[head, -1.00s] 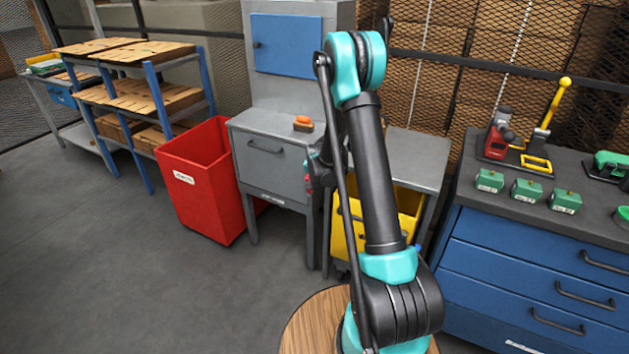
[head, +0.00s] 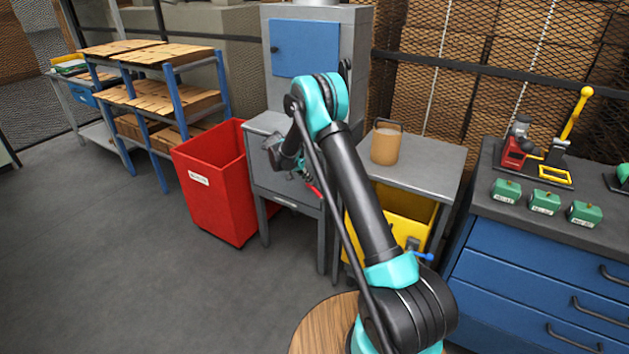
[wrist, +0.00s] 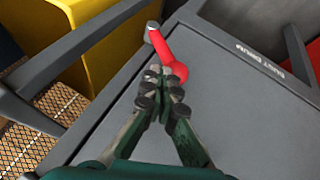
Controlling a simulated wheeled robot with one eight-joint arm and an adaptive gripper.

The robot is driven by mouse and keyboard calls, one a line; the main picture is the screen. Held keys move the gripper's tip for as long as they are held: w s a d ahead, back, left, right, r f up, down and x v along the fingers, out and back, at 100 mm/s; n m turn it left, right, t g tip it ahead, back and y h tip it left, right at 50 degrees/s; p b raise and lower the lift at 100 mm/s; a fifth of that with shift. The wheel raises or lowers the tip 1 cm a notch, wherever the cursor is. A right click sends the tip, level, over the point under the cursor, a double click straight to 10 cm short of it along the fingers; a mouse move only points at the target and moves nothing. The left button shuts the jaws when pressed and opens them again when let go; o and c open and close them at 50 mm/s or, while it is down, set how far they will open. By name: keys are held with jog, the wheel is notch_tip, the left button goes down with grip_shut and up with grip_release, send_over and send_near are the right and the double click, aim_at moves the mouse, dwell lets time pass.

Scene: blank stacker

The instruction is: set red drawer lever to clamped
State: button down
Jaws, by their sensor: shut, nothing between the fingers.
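The red lever (wrist: 168,52) shows in the wrist view on the grey drawer front (wrist: 215,95), near its edge, with a pale cap at its far end. My gripper (wrist: 165,82) is shut, with its fingertips close against the near end of the lever; I cannot tell whether they touch. In the head view my gripper (head: 304,172) is in front of the grey drawer cabinet (head: 262,190), and only a sliver of red (head: 314,190) shows beside it. The lever's setting cannot be read.
A red bin (head: 215,190) stands left of the cabinet, and a yellow bin (head: 405,215) sits under the grey side table (head: 440,160). A tan pot (head: 385,145) stands on that table. Blue drawers (head: 535,265) are at the right. Floor at the left is clear.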

jog(key=w+a+f, duration=0.2)
jog(key=f, duration=0.1)
jog(key=shift+a, duration=0.35)
jog(key=shift+w+a+f, duration=0.2)
jog(key=shift+a+f, duration=0.1)
jog(key=shift+f, duration=0.4)
jog(key=shift+w+a+f, duration=0.15)
jog(key=shift+a+f, duration=0.1)
jog(key=shift+f, duration=0.5)
jog(key=v, duration=1.2)
jog(key=shift+a, duration=0.1)
